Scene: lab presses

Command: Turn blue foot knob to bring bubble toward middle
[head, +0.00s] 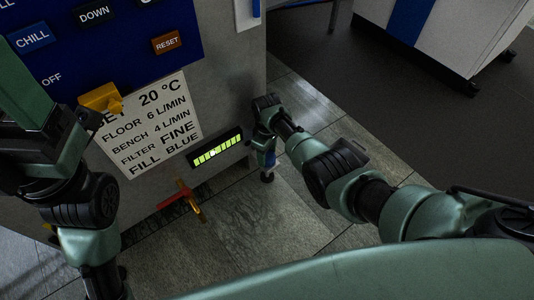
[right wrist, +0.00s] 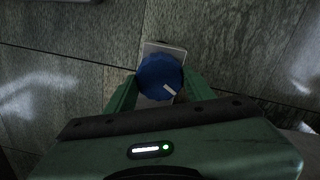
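The blue foot knob (right wrist: 160,77) has a white pointer mark aimed to the lower right in the right wrist view. The green level vial (head: 217,148) sits low on the cabinet front. A small pale spot near its middle may be the bubble, too small to be sure. My left arm is at the left; its fingers do not show.
The grey cabinet (head: 235,75) carries a blue button panel (head: 130,45) and a white text label (head: 150,120). A red and yellow handle (head: 188,197) sticks out below the vial. Tiled floor (head: 265,220) is open in front. A wheeled white cabinet (head: 465,35) stands at the back right.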

